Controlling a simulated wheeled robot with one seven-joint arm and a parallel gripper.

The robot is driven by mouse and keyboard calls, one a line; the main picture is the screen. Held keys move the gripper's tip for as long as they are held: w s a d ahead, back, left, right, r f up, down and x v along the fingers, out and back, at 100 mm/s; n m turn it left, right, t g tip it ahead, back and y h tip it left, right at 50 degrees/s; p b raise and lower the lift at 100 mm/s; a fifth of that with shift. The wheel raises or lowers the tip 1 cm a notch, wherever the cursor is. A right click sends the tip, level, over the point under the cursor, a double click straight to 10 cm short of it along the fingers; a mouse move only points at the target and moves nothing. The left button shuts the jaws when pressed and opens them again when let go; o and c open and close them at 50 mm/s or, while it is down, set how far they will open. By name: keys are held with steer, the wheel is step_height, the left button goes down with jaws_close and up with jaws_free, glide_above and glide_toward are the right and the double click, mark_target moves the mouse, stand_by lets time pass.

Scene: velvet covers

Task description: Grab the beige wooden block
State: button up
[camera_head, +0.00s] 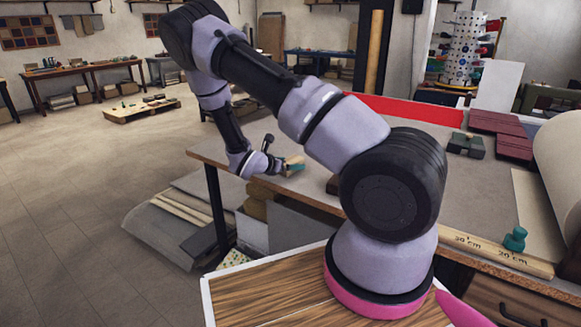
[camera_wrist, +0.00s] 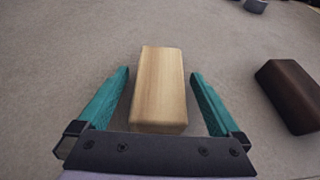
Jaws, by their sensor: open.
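The beige wooden block (camera_wrist: 161,88) lies on the grey table top, lengthwise between the two teal fingers of my gripper (camera_wrist: 161,92) in the wrist view. The fingers are open, with a gap on each side of the block. Its near end reaches close to the dark gripper body. In the head view my gripper (camera_head: 292,165) is low at the left part of the table (camera_head: 318,172), and the block (camera_head: 294,160) shows small and partly hidden by it.
A dark brown block (camera_wrist: 292,94) lies to the right of the gripper in the wrist view. A dark object (camera_wrist: 255,5) is at the top edge. In the head view, dark red pieces (camera_head: 500,135), a green object (camera_head: 466,145) and a large roll (camera_head: 562,165) are on the right.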

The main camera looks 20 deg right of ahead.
steer(key=shift+w+d+f, duration=0.2)
steer(key=shift+d, duration=0.1)
steer(key=shift+r, duration=0.1)
steer(key=c, duration=1.5)
